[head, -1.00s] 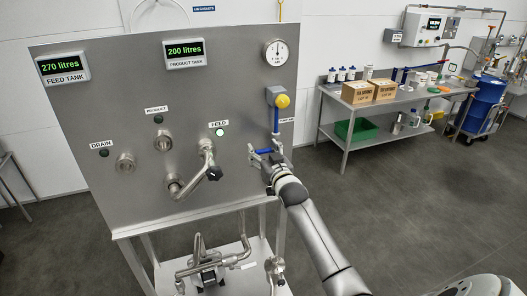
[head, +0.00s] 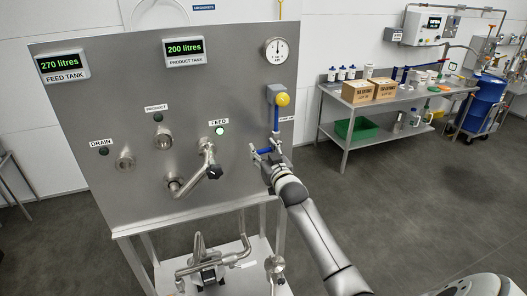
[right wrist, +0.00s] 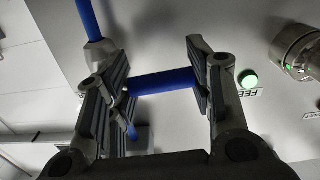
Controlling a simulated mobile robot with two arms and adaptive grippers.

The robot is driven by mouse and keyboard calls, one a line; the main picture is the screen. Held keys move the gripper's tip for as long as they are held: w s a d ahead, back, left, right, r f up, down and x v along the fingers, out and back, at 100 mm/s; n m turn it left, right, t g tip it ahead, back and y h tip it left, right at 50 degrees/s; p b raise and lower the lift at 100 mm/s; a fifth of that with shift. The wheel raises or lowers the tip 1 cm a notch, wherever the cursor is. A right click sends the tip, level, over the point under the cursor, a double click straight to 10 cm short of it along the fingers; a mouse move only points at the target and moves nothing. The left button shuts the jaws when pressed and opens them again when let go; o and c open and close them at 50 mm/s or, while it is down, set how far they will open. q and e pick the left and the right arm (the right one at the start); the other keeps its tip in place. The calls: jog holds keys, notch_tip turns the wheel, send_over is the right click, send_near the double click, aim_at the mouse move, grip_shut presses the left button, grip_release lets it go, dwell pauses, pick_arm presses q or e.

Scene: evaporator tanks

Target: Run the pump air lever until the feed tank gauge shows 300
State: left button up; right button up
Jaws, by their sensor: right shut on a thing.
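The feed tank gauge (head: 62,65) reads 270 litres in green digits at the panel's upper left. The blue pump air lever (head: 264,150) is low on the panel's right side, below a yellow knob (head: 282,99) and a vertical blue pipe (head: 276,119). My right gripper (head: 266,151) is shut on the lever. In the right wrist view, the blue lever bar (right wrist: 165,81) spans between the two finger pads of the right gripper (right wrist: 163,80). My left gripper is not in view.
The product tank gauge (head: 184,48) reads 200 litres. The lamp by FEED (head: 220,131) is lit green; the DRAIN (head: 104,151) and PRODUCT (head: 158,118) lamps are dark. A bent pipe with a black knob (head: 214,172) juts out left of my gripper. A round dial (head: 280,50) is above.

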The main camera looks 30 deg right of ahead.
jog(key=s+d+f+n+b, duration=0.1)
jog(key=d+f+n+b, duration=0.3)
jog(key=n, duration=1.1)
jog(key=shift+d+f+n, duration=0.3)
jog(key=shift+d+f, duration=0.3)
jog(key=shift+f, duration=0.2)
jog(key=shift+s+b, duration=0.1)
jog(key=shift+b, duration=0.2)
jog(key=o, duration=1.2)
jog(key=shift+o, duration=0.2)
jog(key=v, duration=1.2)
